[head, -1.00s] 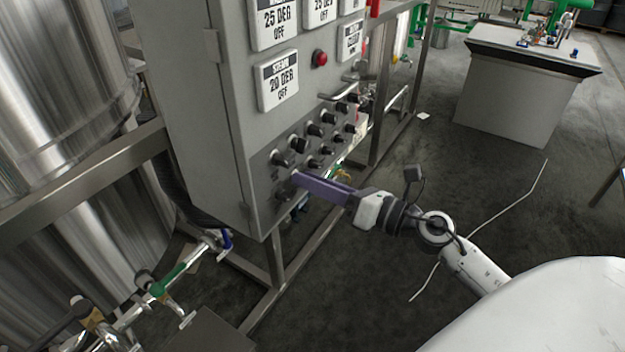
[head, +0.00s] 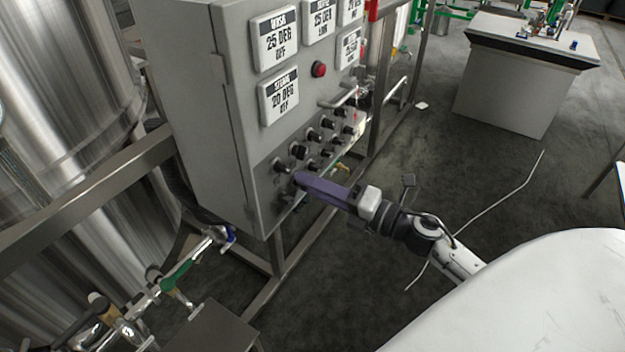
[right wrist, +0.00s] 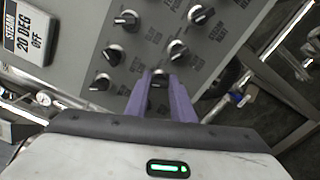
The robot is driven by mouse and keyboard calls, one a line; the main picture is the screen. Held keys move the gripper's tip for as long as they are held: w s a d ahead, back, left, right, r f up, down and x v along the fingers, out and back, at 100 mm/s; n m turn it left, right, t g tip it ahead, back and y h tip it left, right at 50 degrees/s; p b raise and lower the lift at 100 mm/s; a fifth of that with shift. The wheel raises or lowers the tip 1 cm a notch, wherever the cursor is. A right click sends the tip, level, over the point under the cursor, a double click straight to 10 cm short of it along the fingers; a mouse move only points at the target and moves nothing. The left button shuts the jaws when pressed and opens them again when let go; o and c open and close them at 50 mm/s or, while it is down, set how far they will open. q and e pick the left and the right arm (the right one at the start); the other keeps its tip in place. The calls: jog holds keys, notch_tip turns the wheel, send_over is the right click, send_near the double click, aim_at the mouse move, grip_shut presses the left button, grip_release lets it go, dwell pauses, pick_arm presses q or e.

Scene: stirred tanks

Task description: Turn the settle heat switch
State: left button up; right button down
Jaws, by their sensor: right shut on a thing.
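The control panel's black rotary knobs sit in two rows on a grey cabinet; one free knob (head: 281,167) is left of my gripper in the head view. My right gripper (head: 298,179) has purple fingers and reaches the lower row from the right. In the right wrist view its fingers (right wrist: 160,80) are shut on a dark knob (right wrist: 159,78), mostly hidden between them. Free knobs (right wrist: 177,49) and (right wrist: 101,82) are beside it. The printed labels are too blurred to tell which is the settle heat switch. My left gripper is out of view.
White displays (head: 279,96) and a red button (head: 319,69) are above the knobs; the lowest display reads 20 DEG OFF. A steel tank (head: 75,130) and pipes with valves stand left. A white-sided bench (head: 508,85) is back right. Floor between is mostly clear.

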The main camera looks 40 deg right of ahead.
jog(key=shift+m, duration=0.3)
jog(key=c, duration=1.5)
grip_release()
jog(key=shift+s, duration=0.1)
jog(key=b+v, duration=0.1)
jog(key=v, duration=0.9)
jog(key=shift+s, duration=0.1)
